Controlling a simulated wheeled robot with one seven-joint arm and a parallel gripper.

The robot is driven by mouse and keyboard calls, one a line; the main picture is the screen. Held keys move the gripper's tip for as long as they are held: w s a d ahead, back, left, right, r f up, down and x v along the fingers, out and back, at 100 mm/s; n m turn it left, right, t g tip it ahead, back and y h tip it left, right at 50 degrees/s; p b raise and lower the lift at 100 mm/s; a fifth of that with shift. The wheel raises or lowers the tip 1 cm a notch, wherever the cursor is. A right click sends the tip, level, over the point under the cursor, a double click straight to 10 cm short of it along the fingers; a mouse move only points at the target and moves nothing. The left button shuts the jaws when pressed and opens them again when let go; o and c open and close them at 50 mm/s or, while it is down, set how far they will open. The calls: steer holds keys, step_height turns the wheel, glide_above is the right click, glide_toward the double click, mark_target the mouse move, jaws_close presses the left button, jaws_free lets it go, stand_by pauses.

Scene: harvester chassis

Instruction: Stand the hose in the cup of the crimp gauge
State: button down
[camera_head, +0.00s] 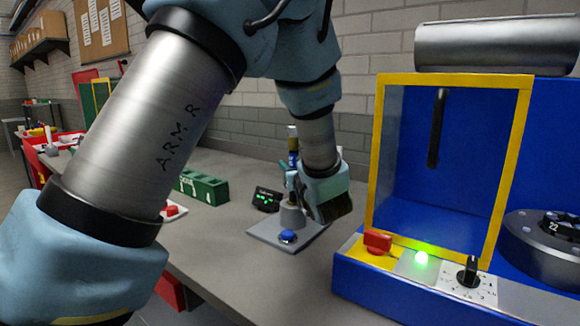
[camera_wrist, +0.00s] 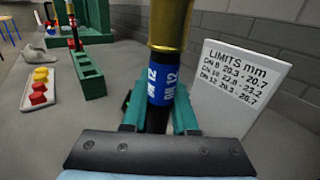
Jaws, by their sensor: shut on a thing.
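My gripper (camera_wrist: 158,108) is shut on the hose (camera_wrist: 165,75), which has a blue band marked DN 12 and a brass fitting at its top. The hose (camera_head: 293,150) is about upright in the head view. The crimp gauge is a grey plate (camera_head: 262,232) with a grey cup (camera_head: 291,217) and a blue button (camera_head: 288,236). My gripper (camera_head: 291,172) is above the cup, with the hose over it. The hose's lower end is partly hidden, and I cannot tell whether it is inside the cup.
A small dark display (camera_head: 266,199) with green digits stands behind the plate. A white limits sign (camera_wrist: 238,85) is at right in the wrist view. A green block with holes (camera_head: 203,187) is to the left. A blue machine with a yellow-framed door (camera_head: 377,150) stands at right.

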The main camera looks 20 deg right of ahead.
steer(key=c, duration=0.6)
jaws_free()
steer(key=shift+f, duration=0.1)
steer(key=shift+s, duration=0.1)
steer(key=s+a+b, duration=0.1)
steer(key=s+b, duration=0.1)
steer(key=s, duration=0.8)
steer(key=shift+s+a, duration=0.2)
steer(key=shift+s, duration=0.1)
